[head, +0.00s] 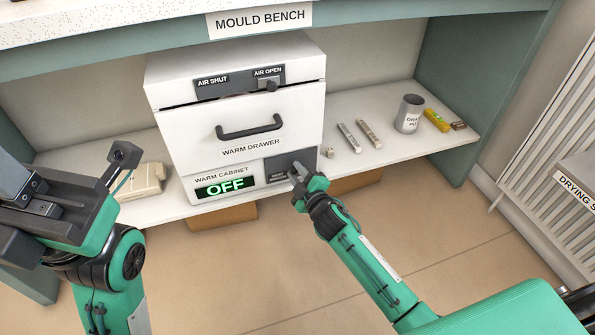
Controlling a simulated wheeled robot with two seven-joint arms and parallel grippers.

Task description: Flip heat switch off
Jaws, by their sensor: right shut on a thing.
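The white warm cabinet (165,95) stands on a low shelf under the mould bench. Its display (226,187) at the lower front reads OFF in green. The dark heat switch panel (279,166) is at the lower right of the front, and the switch itself is mostly hidden by my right gripper. My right gripper (300,172) is at this panel, its jaws shut on the heat switch as far as can be seen. My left gripper (124,160) is at the left, well apart from the cabinet, with a finger showing; its jaw opening is unclear.
The warm drawer (240,110) looks closed, and the air slider (269,84) sits at AIR OPEN. Small bars (349,138), a grey pot (409,114) and a yellow item (436,120) are on the shelf at right. A beige item (143,180) lies at left. The floor in front is clear.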

